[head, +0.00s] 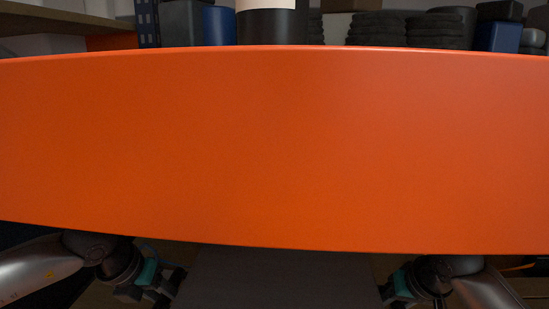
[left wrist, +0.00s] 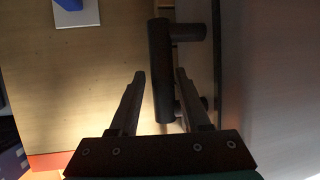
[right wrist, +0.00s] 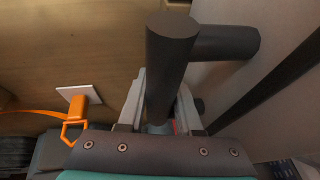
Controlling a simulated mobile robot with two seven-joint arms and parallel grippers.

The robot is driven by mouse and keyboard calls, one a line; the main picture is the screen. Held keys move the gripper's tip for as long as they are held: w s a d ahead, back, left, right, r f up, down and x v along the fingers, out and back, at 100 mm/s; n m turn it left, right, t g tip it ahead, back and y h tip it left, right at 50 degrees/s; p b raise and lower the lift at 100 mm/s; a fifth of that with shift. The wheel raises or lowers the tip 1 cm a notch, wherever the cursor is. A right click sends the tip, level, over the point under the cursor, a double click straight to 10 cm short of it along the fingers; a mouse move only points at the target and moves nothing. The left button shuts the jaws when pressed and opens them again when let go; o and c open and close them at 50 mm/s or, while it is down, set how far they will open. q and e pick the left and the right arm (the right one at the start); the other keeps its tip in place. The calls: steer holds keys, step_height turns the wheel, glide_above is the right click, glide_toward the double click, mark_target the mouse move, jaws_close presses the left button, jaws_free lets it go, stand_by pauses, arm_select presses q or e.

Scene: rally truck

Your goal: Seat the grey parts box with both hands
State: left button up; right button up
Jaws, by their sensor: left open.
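The grey parts box (head: 283,278) shows low in the head view, mostly hidden under an orange panel. Its grey wall also fills the right side of the left wrist view (left wrist: 275,85). My left gripper (head: 165,287) is at its left side. Its fingers (left wrist: 160,75) are open, with a dark bar handle (left wrist: 161,65) between them; I see no clear contact. My right gripper (head: 393,291) is at the box's right side. Its fingers (right wrist: 160,95) stand either side of another dark bar handle (right wrist: 168,65), which hides whether they grip it.
The wide orange panel (head: 280,150) covers most of the head view. Bins and stacked tyres (head: 376,30) stand behind it. A blue item on a white plate (left wrist: 75,12) lies at upper left in the left wrist view. An orange strap with a hook (right wrist: 75,115) shows in the right wrist view.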

arm_select(q)
steer(key=shift+d, duration=0.1)
arm_select(e)
steer(key=shift+o, duration=0.9)
arm_select(q)
steer(key=shift+s, duration=0.1)
steer(key=v, duration=0.9)
arm_select(e)
steer(key=shift+v, duration=4.5)
